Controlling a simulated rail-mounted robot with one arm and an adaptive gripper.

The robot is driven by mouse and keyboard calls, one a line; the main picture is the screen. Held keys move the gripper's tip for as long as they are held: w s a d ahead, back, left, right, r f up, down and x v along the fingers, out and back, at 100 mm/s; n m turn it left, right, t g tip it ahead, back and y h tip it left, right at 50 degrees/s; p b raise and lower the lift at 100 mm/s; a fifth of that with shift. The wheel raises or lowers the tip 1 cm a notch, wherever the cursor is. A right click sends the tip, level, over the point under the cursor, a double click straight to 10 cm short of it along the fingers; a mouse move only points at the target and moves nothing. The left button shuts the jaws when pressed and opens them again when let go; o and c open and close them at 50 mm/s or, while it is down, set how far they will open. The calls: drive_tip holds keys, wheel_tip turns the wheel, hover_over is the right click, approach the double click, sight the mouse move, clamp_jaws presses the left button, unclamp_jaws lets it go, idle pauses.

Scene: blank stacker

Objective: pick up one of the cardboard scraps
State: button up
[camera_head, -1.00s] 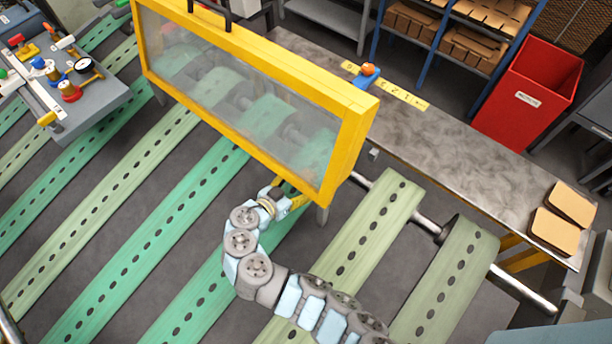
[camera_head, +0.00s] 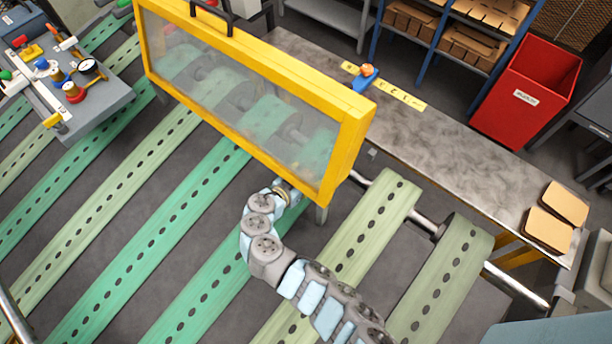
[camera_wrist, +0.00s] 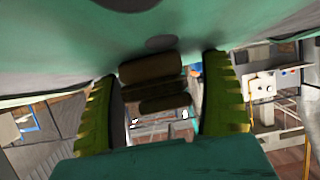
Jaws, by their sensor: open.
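In the wrist view the two yellow-green fingers of my gripper (camera_wrist: 160,70) are apart. Dark brown slabs (camera_wrist: 152,67) show in the gap between them, under a pale green surface; they look like cardboard scraps, but shadow leaves this unsure. I cannot tell whether the fingers touch them. In the head view my wrist (camera_head: 280,196) is low beside the lower right corner of the yellow-framed guard (camera_head: 335,165), and the fingers are hidden there.
Green perforated belts (camera_head: 365,235) run across the floor area with dark gaps between. A grey metal table (camera_head: 455,150) holds two tan cardboard pieces (camera_head: 548,230) at its right end. A red bin (camera_head: 527,95) stands behind it. A tool-covered panel (camera_head: 75,85) is at the left.

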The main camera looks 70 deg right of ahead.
drive_tip(key=shift+c, duration=0.4)
drive_tip(key=c, duration=0.8)
drive_tip(key=shift+r+b, duration=0.1)
drive_tip(key=shift+b, duration=0.3)
